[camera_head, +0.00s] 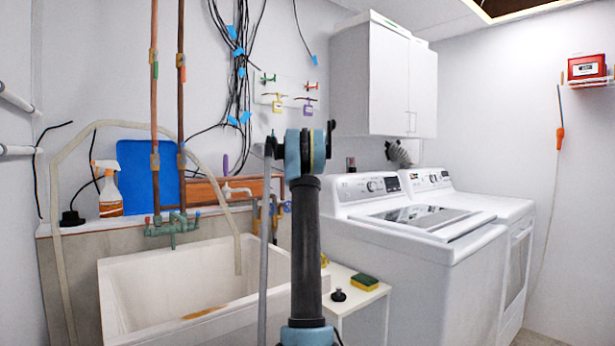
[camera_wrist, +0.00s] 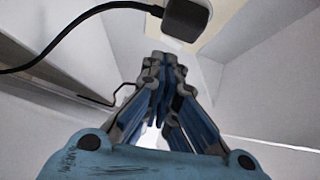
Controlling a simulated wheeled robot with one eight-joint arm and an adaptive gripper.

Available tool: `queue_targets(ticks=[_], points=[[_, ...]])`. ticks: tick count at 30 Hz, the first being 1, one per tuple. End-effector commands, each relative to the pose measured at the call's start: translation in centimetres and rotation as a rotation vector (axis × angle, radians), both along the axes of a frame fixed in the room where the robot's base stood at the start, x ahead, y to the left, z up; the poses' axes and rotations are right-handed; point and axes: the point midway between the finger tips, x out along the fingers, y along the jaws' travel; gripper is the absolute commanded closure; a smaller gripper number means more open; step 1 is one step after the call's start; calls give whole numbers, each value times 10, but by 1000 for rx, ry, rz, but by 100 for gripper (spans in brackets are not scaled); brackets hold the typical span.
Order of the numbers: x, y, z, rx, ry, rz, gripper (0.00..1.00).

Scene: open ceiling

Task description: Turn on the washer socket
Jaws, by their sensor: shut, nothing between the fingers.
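A switch on the plate cannot be made out. My gripper (camera_wrist: 165,58) is shut and empty, with its fingertips just below the plug. Whether they touch the plate or the plug cannot be told. In the head view, my arm stands upright in the middle and the gripper cannot be made out. The washer (camera_head: 415,245) stands to the right of the arm.
A second white machine (camera_head: 515,225) stands beyond the washer, under a white cabinet (camera_head: 385,78). A sink (camera_head: 125,285) is at the left. A small white table (camera_head: 378,292) holds a sponge (camera_head: 364,282). Cables (camera_head: 240,70) hang on the back wall. A red box (camera_head: 586,68) is on the right wall.

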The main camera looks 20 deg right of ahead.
Motion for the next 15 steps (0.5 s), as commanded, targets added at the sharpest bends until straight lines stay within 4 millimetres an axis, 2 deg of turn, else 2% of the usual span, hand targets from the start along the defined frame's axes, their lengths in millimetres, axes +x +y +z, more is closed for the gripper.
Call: queue_targets(ticks=[7, 15], points=[[-32, 15, 4, -1, 0, 0, 100], [-53, 24, 6, 0, 1, -1, 100]])
